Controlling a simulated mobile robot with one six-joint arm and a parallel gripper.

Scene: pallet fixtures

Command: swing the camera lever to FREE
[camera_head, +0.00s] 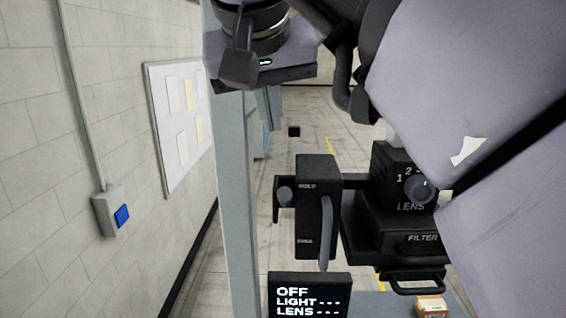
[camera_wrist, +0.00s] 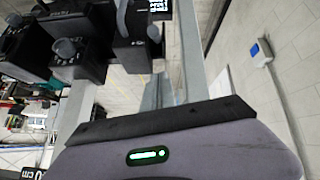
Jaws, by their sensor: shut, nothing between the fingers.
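The camera lever (camera_head: 326,235) is a grey bar on the right side of a black upright box (camera_head: 309,240). It hangs nearly straight down, its lower end past the box's lower edge. The label at the box's top reads HOLD; the lower label is too small to read. The lever also shows at the top of the wrist view (camera_wrist: 121,18). My gripper (camera_head: 269,122) is shut and empty, its grey fingers pointing down, above and left of the lever in the picture and apart from it. The fingers also show past my purple gripper body in the wrist view (camera_wrist: 158,88).
A black LENS dial unit (camera_head: 411,195) and a FILTER drawer with a handle (camera_head: 418,285) stand right of the box. A knob (camera_head: 285,197) sticks out left. A display (camera_head: 309,298) reads OFF. A grey post (camera_head: 237,200) stands close on the left.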

